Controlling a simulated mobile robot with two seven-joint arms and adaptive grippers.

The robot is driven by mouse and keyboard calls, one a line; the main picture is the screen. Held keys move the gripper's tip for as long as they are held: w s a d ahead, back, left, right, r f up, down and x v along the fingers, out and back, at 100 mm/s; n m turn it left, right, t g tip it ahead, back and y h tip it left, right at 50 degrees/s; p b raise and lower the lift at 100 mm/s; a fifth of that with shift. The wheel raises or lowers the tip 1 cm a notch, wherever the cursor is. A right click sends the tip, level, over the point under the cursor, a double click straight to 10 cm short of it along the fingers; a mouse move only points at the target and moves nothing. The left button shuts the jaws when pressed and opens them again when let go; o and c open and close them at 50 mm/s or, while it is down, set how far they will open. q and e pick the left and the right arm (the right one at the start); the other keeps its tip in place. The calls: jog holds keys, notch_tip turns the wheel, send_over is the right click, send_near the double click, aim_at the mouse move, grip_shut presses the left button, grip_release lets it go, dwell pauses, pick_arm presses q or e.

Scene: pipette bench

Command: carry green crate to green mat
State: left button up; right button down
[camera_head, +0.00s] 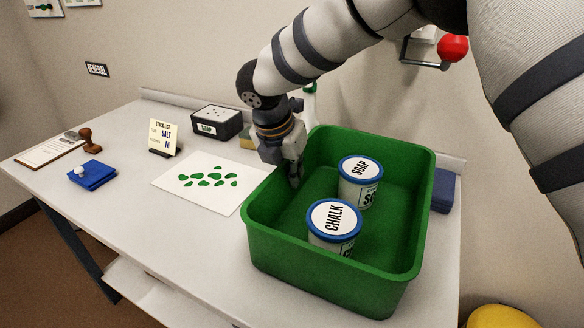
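The green crate (330,281) stands on the white bench at the right. It holds two tubs with blue-rimmed lids, a CHALK tub (333,218) in front and a SOAP tub (360,173) behind it. My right gripper (292,178) points down at the crate's far left wall, with a fingertip showing inside the rim. I cannot tell whether its fingers are closed on the wall. A white sheet with green blotches (205,181) lies flat left of the crate; no plain green mat shows. My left gripper is out of view.
The front-left bench is clear.

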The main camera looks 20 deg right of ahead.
jog(key=c, duration=1.8)
grip_release()
jog(key=v, duration=1.2)
